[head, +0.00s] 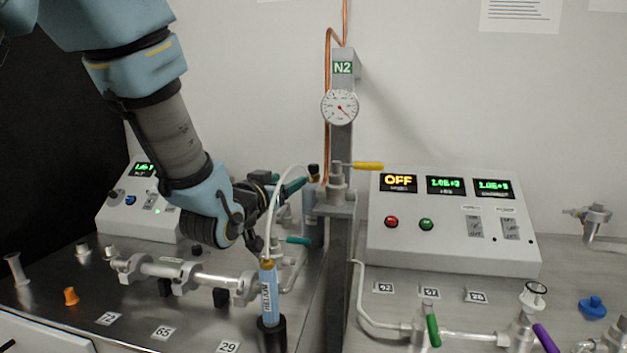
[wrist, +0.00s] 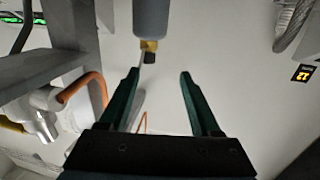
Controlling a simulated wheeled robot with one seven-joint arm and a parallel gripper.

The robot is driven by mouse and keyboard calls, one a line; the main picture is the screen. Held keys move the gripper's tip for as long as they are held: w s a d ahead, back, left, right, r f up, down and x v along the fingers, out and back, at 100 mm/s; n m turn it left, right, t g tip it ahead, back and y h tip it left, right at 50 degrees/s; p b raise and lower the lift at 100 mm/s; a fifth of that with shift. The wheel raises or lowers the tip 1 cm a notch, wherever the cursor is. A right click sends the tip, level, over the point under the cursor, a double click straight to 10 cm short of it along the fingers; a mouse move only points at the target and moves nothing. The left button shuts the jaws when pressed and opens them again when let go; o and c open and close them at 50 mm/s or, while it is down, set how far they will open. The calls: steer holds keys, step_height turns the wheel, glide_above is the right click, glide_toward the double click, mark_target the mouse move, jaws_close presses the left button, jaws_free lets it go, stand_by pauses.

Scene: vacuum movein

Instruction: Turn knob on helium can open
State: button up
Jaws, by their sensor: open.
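A slim light-blue cylinder labelled HELIUM (head: 269,296) stands upright in a black holder in the head view. A thin clear tube arches from its brass top towards a grey-blue cylinder (head: 314,228) with a dark knob (head: 313,171), behind my gripper. In the wrist view, a grey cylinder (wrist: 151,18) has a brass collar and a dark knob (wrist: 149,57) at its end. My gripper (wrist: 158,76) is open and empty. The knob shows between the lines of its green fingers, just beyond their tips, with no visible contact. In the head view my gripper (head: 300,186) is partly hidden.
The grey N2 post (head: 342,150) with a gauge and copper pipe stands close to the right of my gripper. A yellow-handled valve (head: 368,166) juts from it. A control box (head: 452,222) stands at right, another (head: 145,200) at left. Metal piping (head: 180,272) lies below my arm.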

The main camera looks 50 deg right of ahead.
mark_target(311, 169)
steer(key=shift+h, duration=0.3)
steer(key=p+x, duration=0.1)
steer(key=x, duration=0.2)
steer(key=s+p+x, duration=0.1)
steer(key=x, duration=0.3)
steer(key=p+x, duration=0.2)
steer(key=x, duration=0.2)
steer(key=shift+s+d+r, duration=0.2)
steer(key=shift+s+d, duration=0.1)
steer(key=shift+d, duration=0.15)
jaws_close()
